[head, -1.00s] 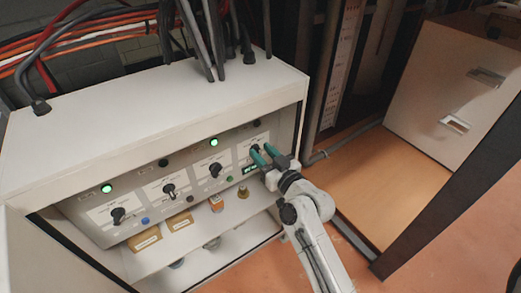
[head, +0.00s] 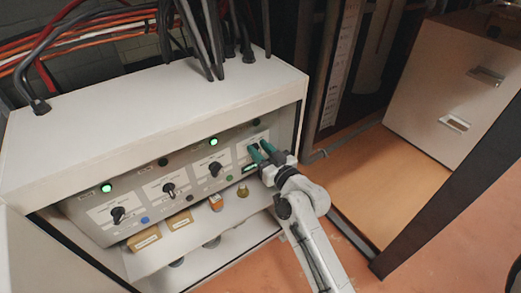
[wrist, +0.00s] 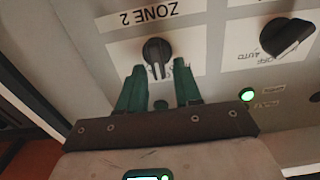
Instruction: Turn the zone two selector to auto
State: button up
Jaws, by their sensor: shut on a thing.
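The zone two selector (wrist: 157,53) is a dark rotary knob under an upside-down "ZONE 2" label (wrist: 156,14) in the wrist view. Its pointer end faces down in that picture, between my fingers. My gripper (wrist: 160,68) has two green fingers, one on each side of the selector's lower end, and is shut on it. In the head view my gripper (head: 261,151) is at the rightmost knob of the panel and partly hides it. The printed position marks beside the selector are mostly covered by the knob and fingers.
A neighbouring black knob (wrist: 287,37) with OFF and AUTO marks sits to the right in the wrist view, near a lit green lamp (wrist: 247,95). The white cabinet top (head: 150,105) overhangs the panel. A shelf below holds small boxes (head: 145,238).

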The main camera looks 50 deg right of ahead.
jog(key=shift+m, duration=0.3)
jog(key=m+p, duration=0.1)
jog(key=m, duration=0.4)
jog(key=d+m+p, duration=0.1)
jog(key=m, duration=0.2)
jog(key=shift+s+d+f+p, duration=0.1)
jog(key=shift+s+f+p, duration=0.1)
jog(key=shift+f+p, duration=0.1)
jog(key=shift+m, duration=0.3)
jog(key=o, duration=0.7)
jog(key=b+v, duration=0.1)
jog(key=v, duration=0.9)
jog(key=shift+s, duration=0.4)
